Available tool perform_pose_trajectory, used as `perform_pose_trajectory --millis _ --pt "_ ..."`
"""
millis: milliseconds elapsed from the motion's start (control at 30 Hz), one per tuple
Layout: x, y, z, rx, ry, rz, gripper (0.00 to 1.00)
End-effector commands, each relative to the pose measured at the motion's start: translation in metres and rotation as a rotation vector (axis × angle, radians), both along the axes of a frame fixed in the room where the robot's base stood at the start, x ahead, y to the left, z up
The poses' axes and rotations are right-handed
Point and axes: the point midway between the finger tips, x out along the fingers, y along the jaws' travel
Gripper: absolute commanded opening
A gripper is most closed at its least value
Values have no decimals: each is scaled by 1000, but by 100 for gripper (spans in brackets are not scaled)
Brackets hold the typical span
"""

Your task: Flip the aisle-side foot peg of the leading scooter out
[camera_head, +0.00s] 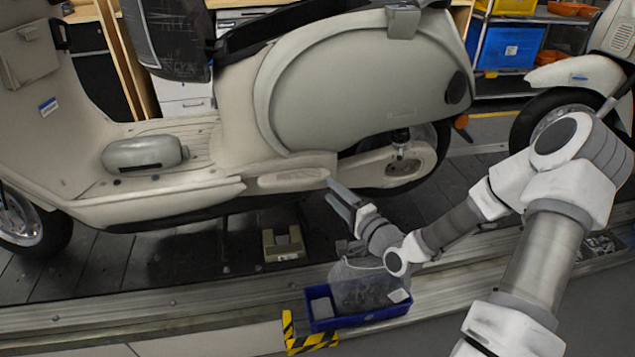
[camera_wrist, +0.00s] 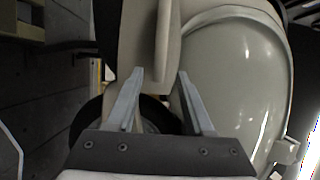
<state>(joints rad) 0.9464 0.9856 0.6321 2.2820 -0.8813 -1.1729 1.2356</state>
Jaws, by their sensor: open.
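The cream scooter (camera_head: 360,85) stands on the slat conveyor, its front wheel at the left of the head view. A pale, elongated foot peg (camera_head: 292,180) lies along the lower body side, seemingly folded in. In the wrist view the peg (camera_wrist: 163,45) is a narrow upright bar, its lower end near the line between the fingertips. My gripper (camera_head: 330,192) is open, just right of the peg's rear end. In the wrist view my gripper (camera_wrist: 160,74) has both fingers spread with nothing clearly held. Whether a finger touches the peg cannot be told.
A blue bin (camera_head: 360,320) with a clear bag stands below my gripper at the conveyor edge. A beige block (camera_head: 283,245) sits on the slats under the scooter. Another scooter (camera_head: 590,72) is at the right. Shelves with bins (camera_head: 507,47) stand behind.

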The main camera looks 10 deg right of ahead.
Motion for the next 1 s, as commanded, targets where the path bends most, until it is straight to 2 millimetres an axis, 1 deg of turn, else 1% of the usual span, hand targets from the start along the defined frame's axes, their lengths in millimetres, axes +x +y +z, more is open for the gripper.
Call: perform_pose_trajectory --millis 33,100,200,333,500,767,800,867,1000 --pt "11 6 -2 -2 -4 3 52" --pt "24 11 -2 -2 -4 2 52" --pt "41 18 -2 -1 -1 2 52" --pt "56 24 -1 -2 -1 1 52" --pt "66 28 0 -1 -1 0 52" --pt "67 28 0 0 0 -1 52" --pt "67 28 0 0 0 0 49" --pt "67 28 0 0 0 -1 38" --pt "67 28 0 0 0 -1 13"
